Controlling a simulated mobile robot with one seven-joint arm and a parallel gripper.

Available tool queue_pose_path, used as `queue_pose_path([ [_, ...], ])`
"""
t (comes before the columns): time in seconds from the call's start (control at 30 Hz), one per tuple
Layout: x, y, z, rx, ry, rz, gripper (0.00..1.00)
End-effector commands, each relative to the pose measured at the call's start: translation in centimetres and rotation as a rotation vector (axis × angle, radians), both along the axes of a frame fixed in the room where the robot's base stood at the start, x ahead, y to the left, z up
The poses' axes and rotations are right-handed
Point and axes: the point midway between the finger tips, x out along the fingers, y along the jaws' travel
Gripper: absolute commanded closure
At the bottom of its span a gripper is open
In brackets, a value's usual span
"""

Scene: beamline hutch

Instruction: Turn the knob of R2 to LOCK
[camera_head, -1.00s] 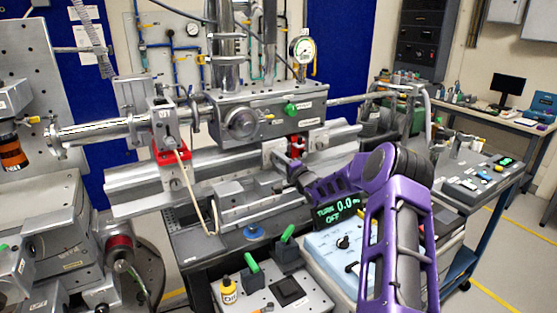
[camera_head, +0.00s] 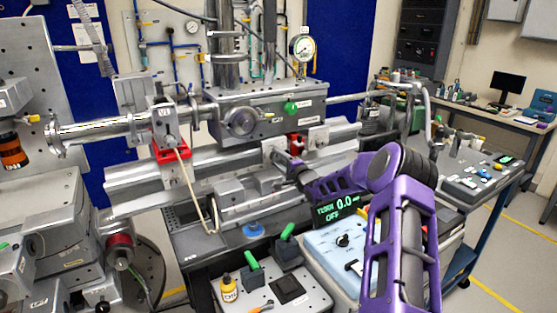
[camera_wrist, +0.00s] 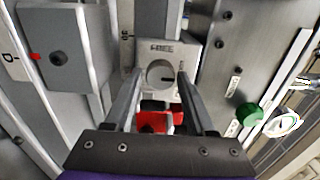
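In the wrist view a round grey knob (camera_wrist: 160,73) sits on a light block, with a label reading FREE just above it. My gripper (camera_wrist: 159,76) is open, with one finger on each side of the knob. I cannot tell whether the fingers touch it. A red part (camera_wrist: 155,119) shows between the fingers, below the knob. In the head view my gripper (camera_head: 280,158) is at the rail, beside a grey and red clamp (camera_head: 297,144); the knob is hidden there. I cannot read an R2 label.
A grey rail (camera_head: 130,182) carries another red-based clamp (camera_head: 170,150) at the left. A steel chamber (camera_head: 270,108) with a green knob (camera_head: 290,107) stands just behind. A control box (camera_head: 335,246) and a plate with green levers (camera_head: 285,290) are in front.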

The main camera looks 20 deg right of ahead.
Motion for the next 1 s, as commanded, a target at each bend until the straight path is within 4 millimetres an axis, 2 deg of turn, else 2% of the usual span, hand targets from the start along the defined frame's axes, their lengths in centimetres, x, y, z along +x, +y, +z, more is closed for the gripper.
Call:
queue_pose_path([
  [0.27,-0.2,-0.1,0.0,-0.001,0.0,0.0,0.45],
  [0.43,-1.9,-0.5,0.1,-0.001,0.0,-0.001,0.45],
  [0.57,-4.4,-1.0,0.0,0.0,0.001,-0.001,0.45],
  [1.0,-14.1,-2.8,0.0,-0.001,0.001,-0.002,0.45],
])
